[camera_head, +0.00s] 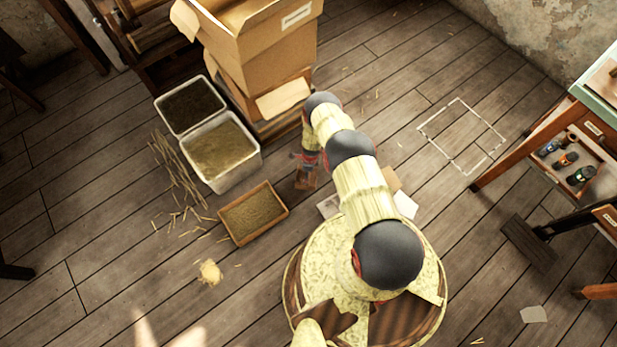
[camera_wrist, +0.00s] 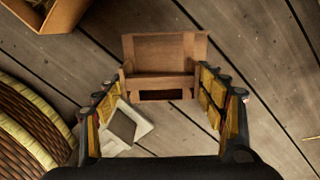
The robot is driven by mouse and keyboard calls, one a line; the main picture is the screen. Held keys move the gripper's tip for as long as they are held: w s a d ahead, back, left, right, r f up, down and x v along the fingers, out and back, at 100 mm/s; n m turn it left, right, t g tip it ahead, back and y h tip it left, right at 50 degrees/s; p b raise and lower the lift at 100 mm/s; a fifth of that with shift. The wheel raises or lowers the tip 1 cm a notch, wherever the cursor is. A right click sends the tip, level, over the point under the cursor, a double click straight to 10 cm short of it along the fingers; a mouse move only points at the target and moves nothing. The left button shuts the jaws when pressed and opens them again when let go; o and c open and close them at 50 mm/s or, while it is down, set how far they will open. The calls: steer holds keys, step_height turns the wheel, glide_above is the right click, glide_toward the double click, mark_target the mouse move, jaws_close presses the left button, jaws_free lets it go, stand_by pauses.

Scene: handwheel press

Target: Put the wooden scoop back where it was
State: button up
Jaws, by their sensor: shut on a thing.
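The wooden scoop (camera_wrist: 165,50) is a boxy brown piece with a flat back and a dark slot in its front. In the wrist view it sits between the two fingers of my gripper (camera_wrist: 162,88), which is shut on it. In the head view my gripper (camera_head: 309,158) is left of my arm, near the cardboard boxes, pointing down. The scoop (camera_head: 306,180) shows below it as a small brown piece, partly covered by the gripper. I cannot tell its height above the floor.
A shallow wooden tray of grain (camera_head: 253,213) lies to the left. Behind it stand two filled bins (camera_head: 232,180) and stacked cardboard boxes (camera_head: 275,60). Papers (camera_head: 404,204) lie near my base. A white outlined rectangle (camera_head: 425,132) marks open floor; a table (camera_head: 577,112) stands right.

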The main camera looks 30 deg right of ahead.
mark_target(309, 179)
steer(key=shift+w+d+f, duration=0.15)
steer(key=shift+d+f, duration=0.15)
steer(key=shift+f, duration=0.05)
steer(key=shift+w+d+f+b, duration=0.15)
steer(key=shift+f+b, duration=0.35)
steer(key=shift+f, duration=0.4)
steer(key=shift+s+d+f+b, duration=0.15)
steer(key=shift+f+b, duration=0.35)
steer(key=shift+f, duration=0.4)
steer(key=shift+f, duration=0.15)
steer(key=o, duration=1.8)
